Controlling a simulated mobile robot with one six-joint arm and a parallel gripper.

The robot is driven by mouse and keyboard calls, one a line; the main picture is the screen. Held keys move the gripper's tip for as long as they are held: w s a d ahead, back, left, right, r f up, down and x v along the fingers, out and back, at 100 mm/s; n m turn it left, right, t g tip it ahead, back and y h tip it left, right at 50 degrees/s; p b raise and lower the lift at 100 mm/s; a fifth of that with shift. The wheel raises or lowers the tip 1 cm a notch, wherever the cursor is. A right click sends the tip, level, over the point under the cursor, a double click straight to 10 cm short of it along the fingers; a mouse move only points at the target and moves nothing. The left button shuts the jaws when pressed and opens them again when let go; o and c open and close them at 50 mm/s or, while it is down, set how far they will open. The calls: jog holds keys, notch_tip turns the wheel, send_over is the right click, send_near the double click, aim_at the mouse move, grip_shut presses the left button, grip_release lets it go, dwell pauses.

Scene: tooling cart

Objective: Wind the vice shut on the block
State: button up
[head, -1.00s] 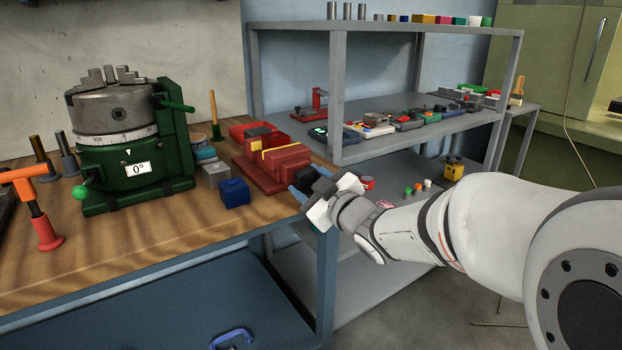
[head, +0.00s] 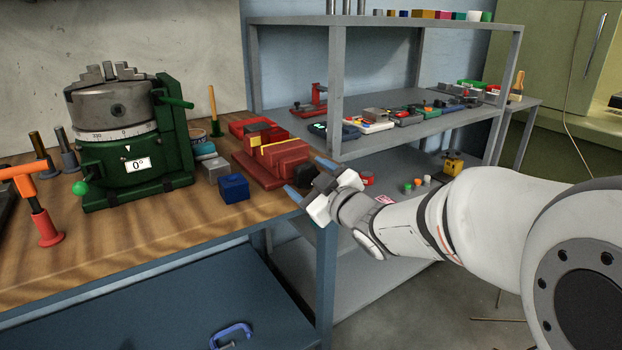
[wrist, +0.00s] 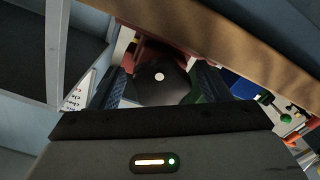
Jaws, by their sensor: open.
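The red vice (head: 277,173) stands on the wooden cart top near its right edge, with yellow strips along its jaws. A small tan-yellow block (head: 252,139) shows at the jaws in the head view; whether both jaws touch it I cannot tell. My gripper (head: 309,178) is open at the vice's right end, just past the cart edge. In the wrist view, my gripper (wrist: 163,86) has its blue fingers on either side of a dark round part with a pale dot (wrist: 160,76), apparently the vice's spindle end. Contact with it is not clear. The crank is hidden in the head view.
A blue block (head: 233,188) and a grey block (head: 216,170) stand left of the vice. A green rotary table (head: 135,150) is further left. A grey shelf unit (head: 338,95) rises close behind and right of my gripper.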

jog(key=p+v, duration=0.1)
jog(key=v, duration=0.6)
jog(key=shift+s+d, duration=0.25)
jog(key=shift+s, duration=0.1)
